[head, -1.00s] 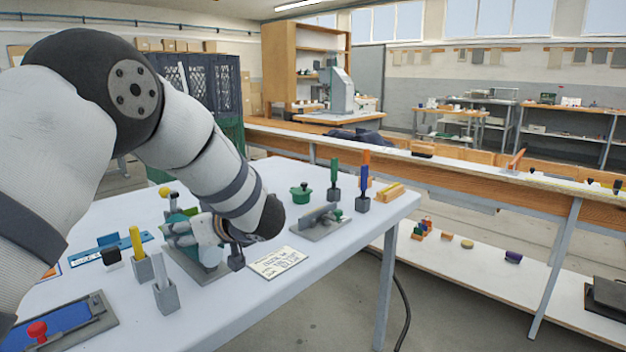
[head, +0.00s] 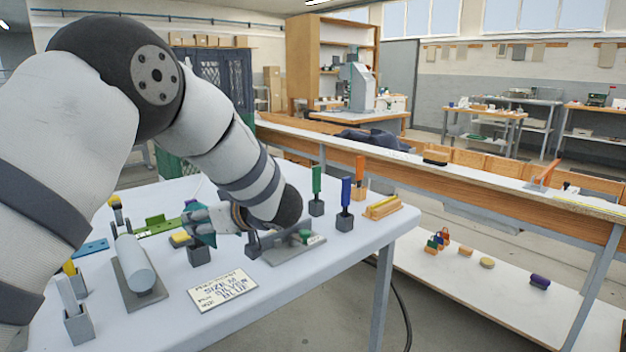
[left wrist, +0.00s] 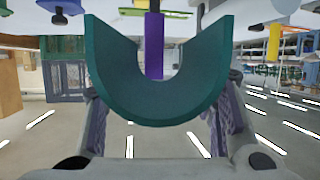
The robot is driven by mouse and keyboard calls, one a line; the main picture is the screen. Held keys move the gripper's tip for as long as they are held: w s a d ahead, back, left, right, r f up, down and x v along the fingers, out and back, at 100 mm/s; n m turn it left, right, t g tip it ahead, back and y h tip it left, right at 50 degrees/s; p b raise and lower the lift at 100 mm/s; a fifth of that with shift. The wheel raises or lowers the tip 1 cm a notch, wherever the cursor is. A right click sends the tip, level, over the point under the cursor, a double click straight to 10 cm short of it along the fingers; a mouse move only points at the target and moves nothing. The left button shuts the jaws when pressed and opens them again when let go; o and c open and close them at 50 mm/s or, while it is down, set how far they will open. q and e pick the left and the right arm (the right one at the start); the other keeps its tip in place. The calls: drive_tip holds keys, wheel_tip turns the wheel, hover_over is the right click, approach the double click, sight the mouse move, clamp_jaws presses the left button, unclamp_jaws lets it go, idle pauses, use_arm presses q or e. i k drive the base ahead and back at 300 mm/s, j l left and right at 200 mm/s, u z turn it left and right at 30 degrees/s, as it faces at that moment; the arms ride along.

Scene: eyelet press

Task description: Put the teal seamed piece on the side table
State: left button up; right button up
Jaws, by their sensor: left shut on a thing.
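The teal piece is a half-ring trough, seen large in the left wrist view (left wrist: 155,108). In the head view only a small part of the teal piece (head: 205,237) shows beside my left gripper (head: 198,217). My left gripper is shut on it, with a finger at each side in the left wrist view, and holds it above the white worktable (head: 315,265). A seam cannot be made out. I cannot tell which surface is the side table. My right gripper is not in view.
A grey cylinder (head: 135,263) lies on a plate. A written card (head: 223,290) lies nearer the front. Blue (head: 346,192), green (head: 317,180) and orange (head: 360,171) handled tools stand upright by the right edge. A long bench (head: 480,185) runs behind.

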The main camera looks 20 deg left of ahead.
sight(309, 188)
drive_tip(key=i+l+u, duration=0.1)
drive_tip(key=i+l, duration=0.2)
drive_tip(key=i, duration=0.2)
drive_tip(key=i+l+u, duration=0.1)
drive_tip(key=i+l, duration=0.3)
drive_tip(key=i+j+z, duration=0.1)
drive_tip(key=i+j, duration=0.35)
drive_tip(key=j, duration=0.3)
drive_tip(key=i+j+z, duration=0.15)
drive_tip(key=j, duration=0.2)
drive_tip(key=i+j+z, duration=0.15)
drive_tip(key=z, duration=0.15)
